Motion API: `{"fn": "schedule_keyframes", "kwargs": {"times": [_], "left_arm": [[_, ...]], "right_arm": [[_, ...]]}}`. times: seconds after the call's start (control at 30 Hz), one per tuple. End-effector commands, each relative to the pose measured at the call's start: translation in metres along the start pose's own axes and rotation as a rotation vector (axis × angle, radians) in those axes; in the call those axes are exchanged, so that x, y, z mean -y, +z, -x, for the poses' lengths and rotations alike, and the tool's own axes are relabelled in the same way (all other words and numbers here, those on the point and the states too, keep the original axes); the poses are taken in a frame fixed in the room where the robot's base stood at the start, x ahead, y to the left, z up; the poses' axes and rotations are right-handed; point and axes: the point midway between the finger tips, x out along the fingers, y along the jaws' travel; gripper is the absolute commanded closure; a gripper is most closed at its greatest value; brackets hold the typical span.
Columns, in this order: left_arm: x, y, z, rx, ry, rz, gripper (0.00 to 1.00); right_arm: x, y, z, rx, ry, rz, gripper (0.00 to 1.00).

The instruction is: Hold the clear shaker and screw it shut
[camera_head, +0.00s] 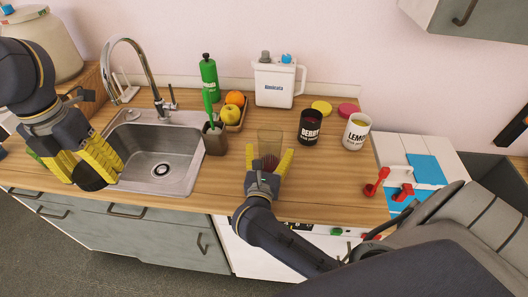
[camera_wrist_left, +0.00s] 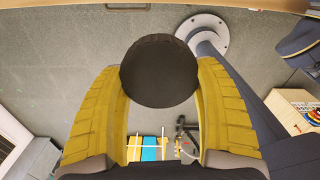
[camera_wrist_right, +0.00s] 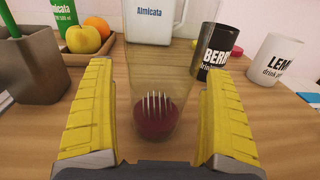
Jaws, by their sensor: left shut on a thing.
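The clear shaker (camera_head: 270,142) stands upright on the wooden counter, with dark red contents (camera_wrist_right: 155,118) and pale prongs visible low inside it in the right wrist view. My right gripper (camera_head: 268,160) is open at the shaker, with one yellow finger on each side; the right wrist view shows gaps between the fingers and the shaker's wall. My left gripper (camera_head: 88,172) is shut on a round black lid (camera_wrist_left: 159,71), held between its fingertips in front of the sink, away from the shaker. The lid's underside is hidden.
A black BERRY cup (camera_head: 310,127) and a white LEMON cup (camera_head: 355,132) stand right of the shaker. A utensil holder (camera_head: 215,140) and fruit tray (camera_head: 237,125) are to its left. A white jug (camera_head: 273,82) stands behind. The sink (camera_head: 150,160) opens at left.

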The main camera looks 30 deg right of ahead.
Motion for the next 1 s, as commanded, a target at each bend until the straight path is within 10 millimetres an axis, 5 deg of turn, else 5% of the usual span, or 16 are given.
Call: {"fn": "schedule_keyframes", "kwargs": {"times": [0.53, 1.0], "left_arm": [[0.000, 0.000, 0.000, 0.000, 0.000, 0.000, 0.52], [0.000, 0.000, 0.000, 0.000, 0.000, 0.000, 0.52]], "right_arm": [[0.000, 0.000, 0.000, 0.000, 0.000, 0.000, 0.77], [-0.002, 0.012, 0.000, 0.001, 0.001, -0.004, 0.77]]}}
